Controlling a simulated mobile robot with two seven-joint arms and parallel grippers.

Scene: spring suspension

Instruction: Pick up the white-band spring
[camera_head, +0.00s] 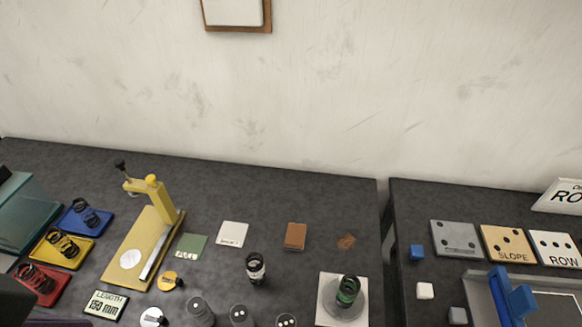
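The white-band spring (256,268) is a dark coil with a white band around it, standing upright on the dark table near the middle. A green-band spring (347,291) stands on a round grey plate over a white square base to its right. Springs also sit on the blue tray (104,219), the yellow tray (83,256) and the red tray (55,293) at the left. Neither gripper's fingers show. A dark shape at the lower left corner is too cut off to identify.
A yellow press-like stand (160,218) rises at left. A "150 mm" length card (106,304) lies in front. Several grey cylinders (200,312) stand along the front edge near the spring. A gap divides this table from the right table (408,200), which holds labelled plates and blocks.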

